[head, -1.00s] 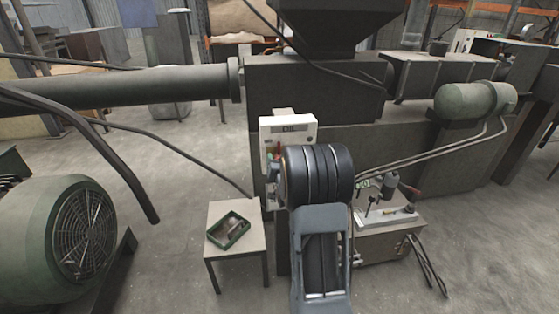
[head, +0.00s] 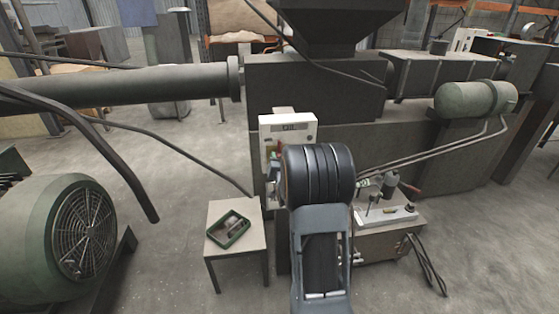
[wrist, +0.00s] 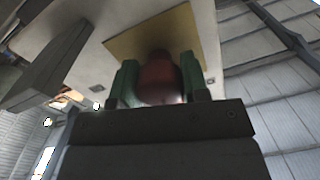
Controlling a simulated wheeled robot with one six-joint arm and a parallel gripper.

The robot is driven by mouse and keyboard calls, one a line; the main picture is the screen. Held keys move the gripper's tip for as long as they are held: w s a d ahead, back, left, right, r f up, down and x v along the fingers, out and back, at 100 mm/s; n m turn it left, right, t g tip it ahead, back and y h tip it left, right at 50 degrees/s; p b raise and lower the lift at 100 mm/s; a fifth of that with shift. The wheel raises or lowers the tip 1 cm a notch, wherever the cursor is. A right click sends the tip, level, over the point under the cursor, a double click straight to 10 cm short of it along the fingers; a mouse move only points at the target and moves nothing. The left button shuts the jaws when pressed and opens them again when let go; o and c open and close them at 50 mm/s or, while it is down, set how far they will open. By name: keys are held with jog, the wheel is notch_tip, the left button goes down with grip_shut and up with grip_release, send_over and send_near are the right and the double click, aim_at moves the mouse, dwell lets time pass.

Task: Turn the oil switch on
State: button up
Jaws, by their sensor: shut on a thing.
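The oil switch's white box (head: 299,127) is fixed to the machine's front, with a dark label on its upper face. In the wrist view a red knob (wrist: 159,78) stands on a yellow-tan plate (wrist: 130,42) on the white box. My gripper (wrist: 160,88) has one green finger on each side of the knob and is shut on it. In the head view my arm hides much of the box's lower part and the knob. The way the knob points is hard to read.
A small table (head: 222,210) with a green tray (head: 232,229) stands left of my arm. A bench unit (head: 385,232) with a red-handled device stands to the right. A large green motor (head: 60,235) is at the left. Open floor lies between motor and table.

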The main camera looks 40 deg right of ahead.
jog(key=m+b, duration=0.1)
jog(key=b, duration=0.1)
jog(key=m+b, duration=0.2)
jog(key=shift+f+m+b, duration=0.3)
jog(key=shift+b, duration=0.1)
jog(key=m+b, duration=0.5)
jog(key=shift+r, duration=0.1)
jog(key=m+b, duration=0.2)
jog(key=m, duration=0.2)
jog(key=shift+r+m, duration=0.1)
jog(key=shift+m, duration=0.3)
jog(key=shift+r+m+b, duration=0.1)
jog(key=shift+m+b, duration=0.7)
jog(key=shift+m, duration=1.5)
jog(key=o, duration=0.9)
